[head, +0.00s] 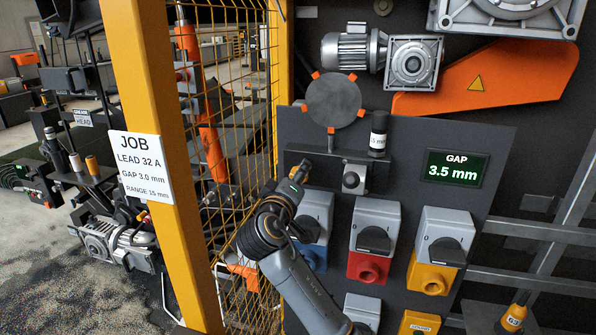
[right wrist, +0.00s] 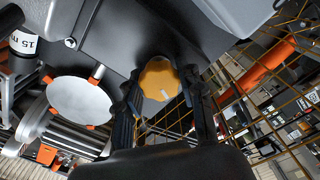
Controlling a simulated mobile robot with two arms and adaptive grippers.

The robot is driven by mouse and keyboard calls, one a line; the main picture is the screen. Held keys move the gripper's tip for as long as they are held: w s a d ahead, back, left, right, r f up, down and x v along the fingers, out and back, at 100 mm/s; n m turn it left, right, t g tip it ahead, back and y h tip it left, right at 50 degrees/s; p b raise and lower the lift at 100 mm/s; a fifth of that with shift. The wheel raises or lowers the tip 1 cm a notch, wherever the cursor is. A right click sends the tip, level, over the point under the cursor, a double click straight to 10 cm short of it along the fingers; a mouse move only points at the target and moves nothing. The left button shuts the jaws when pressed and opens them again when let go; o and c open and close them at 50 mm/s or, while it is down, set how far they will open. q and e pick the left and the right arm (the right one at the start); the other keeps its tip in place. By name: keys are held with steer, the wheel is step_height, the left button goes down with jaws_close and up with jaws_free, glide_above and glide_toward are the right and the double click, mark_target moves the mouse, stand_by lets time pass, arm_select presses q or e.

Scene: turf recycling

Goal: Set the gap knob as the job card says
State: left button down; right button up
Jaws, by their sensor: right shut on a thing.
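The job card (head: 141,167) on the yellow post reads LEAD 32 A, GAP 3.0 mm, RANGE 15 mm. The gap display (head: 454,168) reads 3.5 mm in pale digits on dark green. My right gripper (head: 301,172) is at the left end of the dark block on the panel. In the right wrist view the orange-yellow lobed gap knob (right wrist: 158,80) sits between its two fingers, with a pale mark on its face. The gripper is shut on the knob. In the head view the gripper mostly hides the knob. My left gripper is in neither view.
A grey disc with orange tabs (head: 334,101) and a black cylinder marked 15 mm (head: 378,134) stand above the block. Rotary switches in red (head: 366,268) and yellow (head: 430,279) housings sit below. A yellow mesh fence (head: 235,100) is close on the left.

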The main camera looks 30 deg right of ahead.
steer(key=n+p, duration=0.6)
steer(key=shift+r, duration=0.2)
steer(key=n+p, duration=0.3)
steer(key=shift+f, duration=0.15)
steer(key=shift+f+n+p, duration=0.1)
steer(key=shift+n+p, duration=0.45)
steer(key=shift+n, duration=0.05)
steer(key=o, duration=1.2)
steer(key=v, duration=1.2)
